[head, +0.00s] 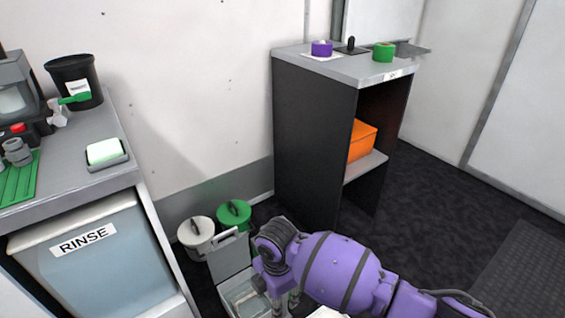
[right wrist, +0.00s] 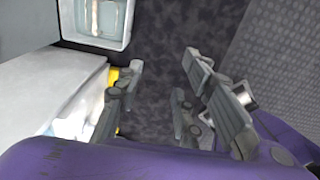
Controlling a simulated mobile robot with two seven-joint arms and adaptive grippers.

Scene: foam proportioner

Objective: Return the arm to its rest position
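My purple right arm (head: 345,272) reaches in from the lower right of the head view, low over the floor beside the shelf unit. Its gripper (head: 281,300) points down near the bottom edge, close to an open grey box (head: 243,297). In the right wrist view the grey fingers of my right gripper (right wrist: 163,75) stand apart with only dark floor showing between them. I see nothing held. My left arm and left gripper are not in view.
A grey-topped shelf unit (head: 315,130) holds an orange bin (head: 361,140). A counter (head: 75,150) with a RINSE tub (head: 95,255) below stands at left. Floor at right (head: 450,205) is clear.

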